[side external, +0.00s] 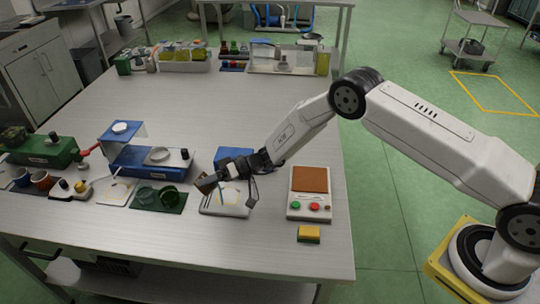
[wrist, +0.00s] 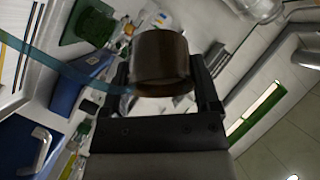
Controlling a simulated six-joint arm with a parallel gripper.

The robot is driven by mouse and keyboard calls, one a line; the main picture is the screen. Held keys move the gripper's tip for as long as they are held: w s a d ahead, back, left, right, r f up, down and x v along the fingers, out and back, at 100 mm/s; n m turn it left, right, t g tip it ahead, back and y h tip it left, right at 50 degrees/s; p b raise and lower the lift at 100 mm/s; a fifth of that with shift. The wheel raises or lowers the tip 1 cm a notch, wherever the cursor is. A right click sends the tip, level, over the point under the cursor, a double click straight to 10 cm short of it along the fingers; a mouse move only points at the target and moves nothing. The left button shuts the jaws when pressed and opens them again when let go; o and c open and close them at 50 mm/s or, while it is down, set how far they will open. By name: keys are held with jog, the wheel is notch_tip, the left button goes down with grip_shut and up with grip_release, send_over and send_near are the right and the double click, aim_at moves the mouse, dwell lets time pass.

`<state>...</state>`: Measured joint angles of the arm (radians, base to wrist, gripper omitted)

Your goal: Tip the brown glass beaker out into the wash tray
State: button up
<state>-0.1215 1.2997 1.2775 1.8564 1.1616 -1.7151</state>
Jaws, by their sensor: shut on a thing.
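The brown glass beaker (wrist: 161,62) is held between the two fingers of my gripper (wrist: 164,88) in the wrist view. In the side view the beaker (side external: 206,184) is small and dark at the tip of my gripper (side external: 216,179), and it looks tilted. It is held above the left part of a low white tray (side external: 238,211), which seems to be the wash tray. My gripper partly covers this tray.
A dark green mat (side external: 145,200) with green glassware lies left of the tray. A blue device (side external: 150,162) stands behind that. A blue box (side external: 234,157) is behind my gripper. A panel with red and green buttons (side external: 309,207) and a yellow sponge (side external: 309,233) are right. The table's middle is clear.

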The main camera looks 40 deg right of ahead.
jog(key=shift+d+r+y, duration=0.15)
jog(key=shift+r+y, duration=0.35)
jog(key=shift+r, duration=0.15)
dwell(0.3)
jog(key=shift+d+r+m+t+y+b, duration=0.2)
jog(key=shift+d+r+y, duration=0.15)
jog(key=shift+r, duration=0.35)
jog(key=shift+d+r+m+t+y+b, duration=0.1)
jog(key=shift+d+r+m+t+y, duration=0.2)
jog(key=shift+r, duration=0.4)
jog(key=shift+r, duration=0.25)
jog(key=shift+d+r+m+t+y+b, duration=0.15)
jog(key=shift+r+m+y+b, duration=0.05)
jog(key=shift+r+y, duration=0.35)
jog(key=shift+d+r+m+t+y+b, duration=0.15)
jog(key=shift+r+m+y, duration=0.05)
jog(key=shift+r+y, duration=0.3)
dwell(0.4)
jog(key=f+h, duration=0.1)
jog(key=f, duration=0.1)
jog(key=a+f+n+g+h, duration=0.1)
jog(key=f, duration=0.1)
jog(key=a+f+h, duration=0.1)
jog(key=f, duration=0.1)
jog(key=shift+a+n+h, duration=0.1)
jog(key=shift+n+h, duration=0.2)
jog(key=shift+h, duration=0.1)
jog(key=shift+f+g+h, duration=0.4)
jog(key=shift+f, duration=0.1)
